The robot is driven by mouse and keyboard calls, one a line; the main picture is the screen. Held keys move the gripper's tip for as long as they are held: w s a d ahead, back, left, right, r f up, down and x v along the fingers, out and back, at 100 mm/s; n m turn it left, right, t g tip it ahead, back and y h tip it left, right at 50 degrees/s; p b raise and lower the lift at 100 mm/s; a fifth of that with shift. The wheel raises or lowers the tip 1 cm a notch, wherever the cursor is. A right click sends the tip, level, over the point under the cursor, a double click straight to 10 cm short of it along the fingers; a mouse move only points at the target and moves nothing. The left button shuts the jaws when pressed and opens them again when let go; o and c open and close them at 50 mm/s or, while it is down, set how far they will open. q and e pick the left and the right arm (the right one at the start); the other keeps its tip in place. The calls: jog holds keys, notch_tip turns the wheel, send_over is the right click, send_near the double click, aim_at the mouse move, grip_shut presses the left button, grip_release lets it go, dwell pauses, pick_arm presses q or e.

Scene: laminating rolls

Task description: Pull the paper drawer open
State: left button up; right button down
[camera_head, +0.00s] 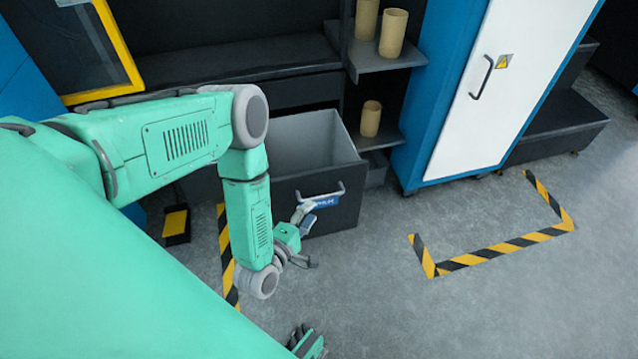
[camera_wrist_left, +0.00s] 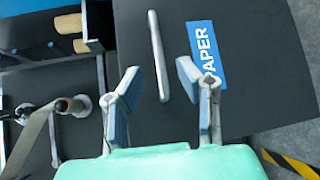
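The paper drawer (camera_head: 330,220) is a dark box pulled out from the cabinet, its pale empty-looking interior showing. Its front carries a grey bar handle (camera_head: 322,195) and a blue PAPER label, which is clear in the left wrist view (camera_wrist_left: 208,55). My left gripper (camera_head: 306,236) is in front of the drawer front, close to the handle. In the left wrist view its fingers (camera_wrist_left: 158,80) are spread apart, with the handle bar (camera_wrist_left: 157,55) between and beyond them; contact cannot be told. My right gripper (camera_head: 304,340) shows only partly at the bottom edge.
Shelves right of the drawer hold tan rolls (camera_head: 393,32), (camera_head: 370,118). A blue and white cabinet (camera_head: 500,80) stands further right. Yellow-black floor tape (camera_head: 490,252) marks the open grey floor. A yellow-framed panel (camera_head: 70,45) is at upper left.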

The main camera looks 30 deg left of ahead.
pick_arm(q)
jog(key=shift+s+d+r, duration=0.1)
jog(key=shift+s+r, duration=0.05)
jog(key=shift+s, duration=0.95)
jog(key=shift+s+r, duration=0.15)
jog(key=shift+s, duration=0.95)
jog(key=s+d+m+g+h, duration=0.3)
jog(key=s+d+m+g, duration=0.4)
jog(key=m, duration=0.5)
jog(key=s+a+r+m+g+y, duration=0.2)
jog(key=s+a+r+m+g, duration=0.25)
jog(key=s+m+g, duration=0.4)
notch_tip(320, 180, up, 12)
jog(key=s+p, duration=0.2)
jog(key=p, duration=1)
jog(key=shift+a, duration=0.45)
